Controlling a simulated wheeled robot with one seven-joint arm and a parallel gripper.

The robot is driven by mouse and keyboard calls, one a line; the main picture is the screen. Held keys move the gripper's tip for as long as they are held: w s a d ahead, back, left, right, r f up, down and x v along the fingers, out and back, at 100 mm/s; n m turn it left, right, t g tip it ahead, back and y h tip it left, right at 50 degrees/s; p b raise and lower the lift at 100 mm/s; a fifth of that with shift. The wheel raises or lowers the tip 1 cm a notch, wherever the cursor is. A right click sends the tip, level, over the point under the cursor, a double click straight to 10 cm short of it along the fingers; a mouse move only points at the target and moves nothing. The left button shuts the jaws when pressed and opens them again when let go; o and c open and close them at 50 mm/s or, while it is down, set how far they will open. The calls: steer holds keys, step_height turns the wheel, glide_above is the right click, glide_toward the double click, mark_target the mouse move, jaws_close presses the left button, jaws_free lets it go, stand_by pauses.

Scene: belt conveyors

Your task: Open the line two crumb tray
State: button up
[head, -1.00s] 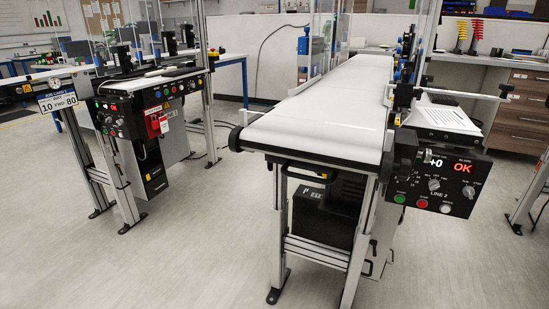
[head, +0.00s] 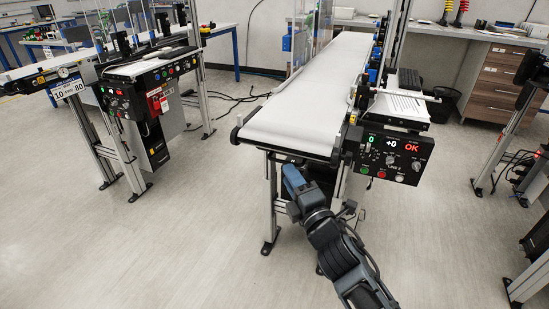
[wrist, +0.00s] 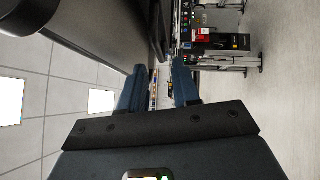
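The line two conveyor (head: 300,105) stands in the middle of the head view, with its white belt end toward me. The crumb tray is not clearly visible now; my arm and gripper cover much of the space under the belt's near end. My gripper (head: 290,170) is just below that end, pointing up and away. In the wrist view my gripper (wrist: 159,68) shows two blue fingers apart with nothing between them. The belt end (wrist: 95,35) also shows there, close beside the fingers. I cannot tell whether the gripper touches anything.
The line two control panel (head: 393,158) is right of the belt end, reading OK. The line one conveyor (head: 150,70), with a red tag (head: 156,101), stands at left. Open floor (head: 180,230) lies between and in front. Another stand (head: 505,130) is at right.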

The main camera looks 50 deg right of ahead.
mark_target(281, 161)
steer(key=p+x, duration=0.1)
steer(key=x, duration=0.5)
steer(key=shift+w+d+r, duration=0.1)
steer(key=shift+w+d, duration=0.05)
steer(key=shift+w, duration=0.15)
jaws_close()
